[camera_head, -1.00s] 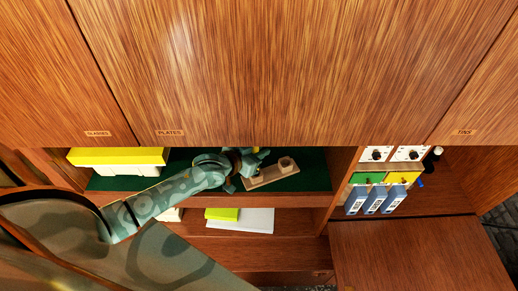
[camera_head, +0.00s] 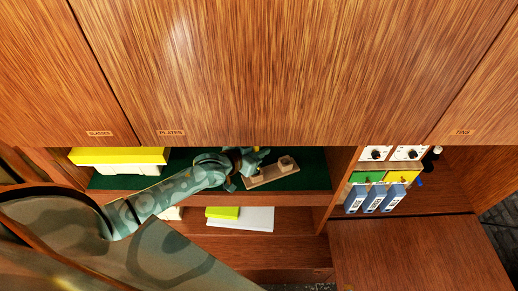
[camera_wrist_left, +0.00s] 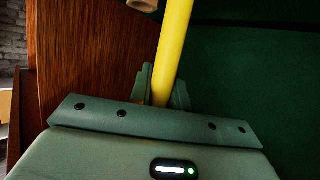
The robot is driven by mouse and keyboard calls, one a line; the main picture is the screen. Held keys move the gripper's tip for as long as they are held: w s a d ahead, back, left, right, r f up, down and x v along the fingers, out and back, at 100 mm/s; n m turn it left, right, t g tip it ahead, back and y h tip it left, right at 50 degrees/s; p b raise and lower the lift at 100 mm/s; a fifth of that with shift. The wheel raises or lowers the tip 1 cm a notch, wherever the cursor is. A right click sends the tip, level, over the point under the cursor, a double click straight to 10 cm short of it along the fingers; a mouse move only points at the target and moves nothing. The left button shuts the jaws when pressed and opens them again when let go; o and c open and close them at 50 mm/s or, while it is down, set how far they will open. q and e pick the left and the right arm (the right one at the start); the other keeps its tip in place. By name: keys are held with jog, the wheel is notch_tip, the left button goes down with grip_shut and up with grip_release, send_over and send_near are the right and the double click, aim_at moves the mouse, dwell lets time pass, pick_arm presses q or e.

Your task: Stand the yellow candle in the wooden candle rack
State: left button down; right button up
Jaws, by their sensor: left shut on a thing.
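The yellow candle (camera_wrist_left: 172,50) stands out from between the fingers of my left gripper (camera_wrist_left: 161,92) in the left wrist view. In the head view only a small yellow bit of the candle (camera_head: 257,149) shows. My left gripper (camera_head: 254,158) is shut on the candle, just behind and left of the wooden candle rack (camera_head: 268,174). The rack is a light wooden strip with a raised holder at its right end. Its left end is partly hidden by the gripper. A pale wooden round piece (camera_wrist_left: 143,5) shows at the top of the wrist view. My right gripper is not in view.
The rack lies on a green-lined shelf (camera_head: 310,176) under large closed cabinet doors (camera_head: 270,70). A yellow-topped white stack (camera_head: 118,157) is at the left of the shelf. A wooden divider (camera_head: 341,175) bounds it on the right. Blue binders (camera_head: 374,200) are beyond.

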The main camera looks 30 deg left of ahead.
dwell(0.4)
pick_arm(q)
jog(key=shift+p, duration=0.35)
dwell(0.4)
jog(key=shift+p, duration=0.3)
jog(key=shift+f+b, duration=1.55)
jog(key=shift+f, duration=0.7)
jog(key=c, duration=1.2)
grip_release()
jog(key=shift+c, duration=0.2)
